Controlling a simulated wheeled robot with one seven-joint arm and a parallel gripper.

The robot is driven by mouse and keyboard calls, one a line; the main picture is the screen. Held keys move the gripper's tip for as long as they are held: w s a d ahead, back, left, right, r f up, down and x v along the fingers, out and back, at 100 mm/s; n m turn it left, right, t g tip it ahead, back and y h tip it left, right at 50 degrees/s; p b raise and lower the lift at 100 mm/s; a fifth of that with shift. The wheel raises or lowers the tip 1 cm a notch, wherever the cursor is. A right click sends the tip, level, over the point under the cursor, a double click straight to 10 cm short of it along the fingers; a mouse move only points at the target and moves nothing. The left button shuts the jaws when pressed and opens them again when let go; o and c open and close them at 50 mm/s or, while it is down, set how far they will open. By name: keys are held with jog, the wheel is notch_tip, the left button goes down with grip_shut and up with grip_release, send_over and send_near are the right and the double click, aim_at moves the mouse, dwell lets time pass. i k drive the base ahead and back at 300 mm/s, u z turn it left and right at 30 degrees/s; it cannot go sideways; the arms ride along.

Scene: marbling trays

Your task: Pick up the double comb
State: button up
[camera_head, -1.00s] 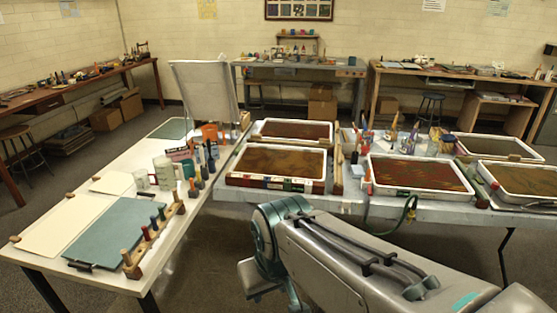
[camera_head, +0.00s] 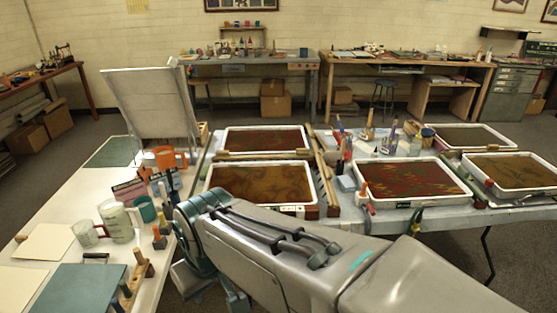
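I cannot pick out the double comb for certain. Long wooden bars (camera_head: 325,172) lie between the marbling trays on the grey table, but whether they carry comb teeth is too small to tell. Another wooden bar (camera_head: 262,154) lies between the two left trays. My arm reaches from the bottom right to a teal joint at the lower middle left and covers part of the table's front. My gripper does not show.
Framed trays stand on the grey table: front left (camera_head: 308,211), back left (camera_head: 226,140), middle (camera_head: 366,168), and others right. The left table holds mugs (camera_head: 117,222), bottles, a green sheet (camera_head: 80,292) and a tilted white board (camera_head: 150,100). Dark floor lies between tables and back benches.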

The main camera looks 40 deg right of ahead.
aim_at(326, 175)
jog(key=i, duration=0.75)
jog(key=z, duration=2.3)
jog(key=i, duration=0.5)
jog(key=z, duration=0.1)
